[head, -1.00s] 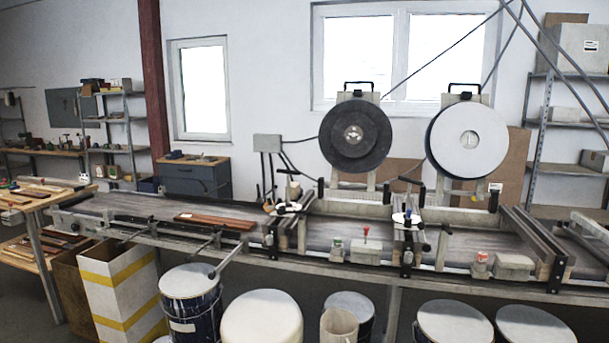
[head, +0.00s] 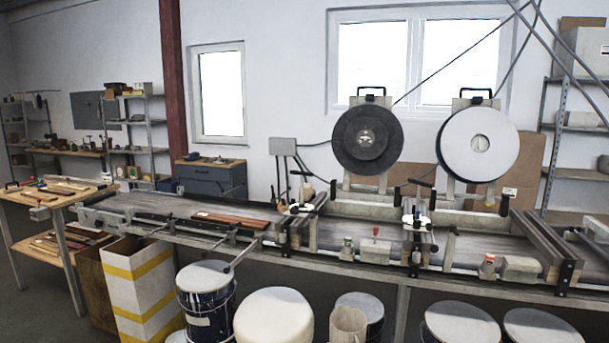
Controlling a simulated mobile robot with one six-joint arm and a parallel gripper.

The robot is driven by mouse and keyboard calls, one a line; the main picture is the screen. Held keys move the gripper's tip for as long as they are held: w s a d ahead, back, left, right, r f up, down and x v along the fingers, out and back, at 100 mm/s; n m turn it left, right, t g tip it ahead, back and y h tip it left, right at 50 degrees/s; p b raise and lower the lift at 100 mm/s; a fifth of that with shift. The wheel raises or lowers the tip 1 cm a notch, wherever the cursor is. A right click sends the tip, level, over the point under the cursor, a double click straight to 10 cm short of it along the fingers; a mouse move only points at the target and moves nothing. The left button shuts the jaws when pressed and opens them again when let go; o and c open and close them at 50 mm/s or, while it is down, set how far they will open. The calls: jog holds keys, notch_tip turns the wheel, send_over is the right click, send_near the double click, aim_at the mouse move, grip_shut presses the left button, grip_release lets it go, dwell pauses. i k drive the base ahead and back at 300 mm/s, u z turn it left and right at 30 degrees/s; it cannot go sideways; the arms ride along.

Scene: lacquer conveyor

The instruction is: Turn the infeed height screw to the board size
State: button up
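A long conveyor (head: 128,207) runs across the view. A reddish-brown board (head: 230,219) lies flat on its left part. Right of the board stands a dark frame with a white handwheel (head: 297,209) on top; it appears to be the infeed height screw. A second, similar white handwheel (head: 416,220) sits on the frame further right. Any scale or pointer on them is too small to read. My gripper is not in view.
A dark disc (head: 367,162) and a white disc (head: 498,140) stand behind the conveyor. Blue-sided buckets (head: 208,312) and a yellow-striped box (head: 137,296) stand below its front edge. A wooden workbench (head: 25,197) is at the left. Some grey floor shows at far left.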

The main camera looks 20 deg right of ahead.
aim_at(302, 204)
jog(key=u, duration=0.1)
jog(key=i, duration=0.95)
jog(key=z, duration=0.1)
